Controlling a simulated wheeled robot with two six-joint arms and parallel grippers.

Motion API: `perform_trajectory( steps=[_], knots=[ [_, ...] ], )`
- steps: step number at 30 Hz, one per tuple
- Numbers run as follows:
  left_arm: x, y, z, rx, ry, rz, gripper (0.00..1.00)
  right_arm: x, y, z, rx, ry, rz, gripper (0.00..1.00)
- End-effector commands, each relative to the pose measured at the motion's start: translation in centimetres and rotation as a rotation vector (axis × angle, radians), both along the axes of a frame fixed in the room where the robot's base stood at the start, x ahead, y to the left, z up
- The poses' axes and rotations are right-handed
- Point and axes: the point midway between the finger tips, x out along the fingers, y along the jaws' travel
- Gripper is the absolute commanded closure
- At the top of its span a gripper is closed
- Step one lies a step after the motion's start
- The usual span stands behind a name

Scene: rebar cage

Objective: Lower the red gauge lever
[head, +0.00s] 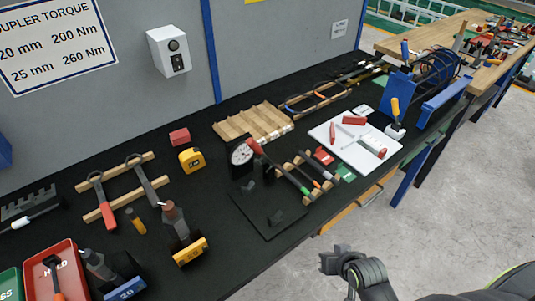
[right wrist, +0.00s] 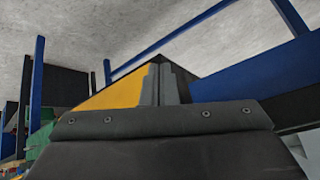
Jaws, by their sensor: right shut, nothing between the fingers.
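The gauge (head: 242,153) has a round white dial and stands upright on a black base plate (head: 262,212) on the dark bench. A red lever grip (head: 254,146) shows at the dial's upper right and slants down to the right. Where the lever ends is hard to tell against the tools behind it. My right gripper (right wrist: 168,84) is shut and empty in the right wrist view, away from the gauge. In the head view my right arm is at the lower right, off the bench's front edge. My left gripper is not in view.
A wooden rack of tools (head: 296,166) stands close to the right of the gauge. A yellow tape measure (head: 191,159) and a red block (head: 179,136) lie to its left. A white board (head: 326,136) with tools lies farther right. Free floor lies in front of the bench.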

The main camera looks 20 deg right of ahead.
Motion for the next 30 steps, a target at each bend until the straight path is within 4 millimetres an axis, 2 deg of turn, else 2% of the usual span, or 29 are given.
perform_trajectory(
  steps=[1, 5, 7, 8, 9, 12, 18, 21, 24, 30],
  knots=[
    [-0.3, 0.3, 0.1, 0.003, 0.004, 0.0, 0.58, 0.3, 0.3, 2.0, 0.009, -0.026, 0.002, 1.0],
    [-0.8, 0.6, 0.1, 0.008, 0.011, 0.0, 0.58, 0.8, 1.1, 6.5, 0.034, -0.087, 0.007, 1.0],
    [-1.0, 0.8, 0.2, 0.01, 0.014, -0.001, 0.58, 1.6, 1.8, 9.4, 0.07, -0.147, 0.005, 1.0],
    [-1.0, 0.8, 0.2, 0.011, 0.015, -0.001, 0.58, 2.5, 2.4, 11.2, 0.108, -0.2, -0.001, 1.0],
    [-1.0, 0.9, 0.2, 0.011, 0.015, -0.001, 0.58, 4.3, 3.3, 13.5, 0.182, -0.289, -0.016, 1.0],
    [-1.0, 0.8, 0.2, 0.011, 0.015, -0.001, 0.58, 7.3, 4.5, 16.6, 0.33, -0.433, -0.055, 1.0],
    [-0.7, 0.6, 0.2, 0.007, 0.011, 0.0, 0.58, 11.9, 5.8, 22.5, 0.613, -0.668, -0.119, 1.0],
    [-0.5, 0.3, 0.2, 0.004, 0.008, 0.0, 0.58, 13.4, 6.0, 25.0, 0.739, -0.755, -0.145, 1.0],
    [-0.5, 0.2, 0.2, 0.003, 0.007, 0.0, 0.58, 14.1, 6.1, 26.6, 0.821, -0.81, -0.162, 1.0],
    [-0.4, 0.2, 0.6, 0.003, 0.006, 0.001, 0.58, 15.7, 6.3, 27.6, 0.865, -0.836, -0.171, 1.0]
  ],
)
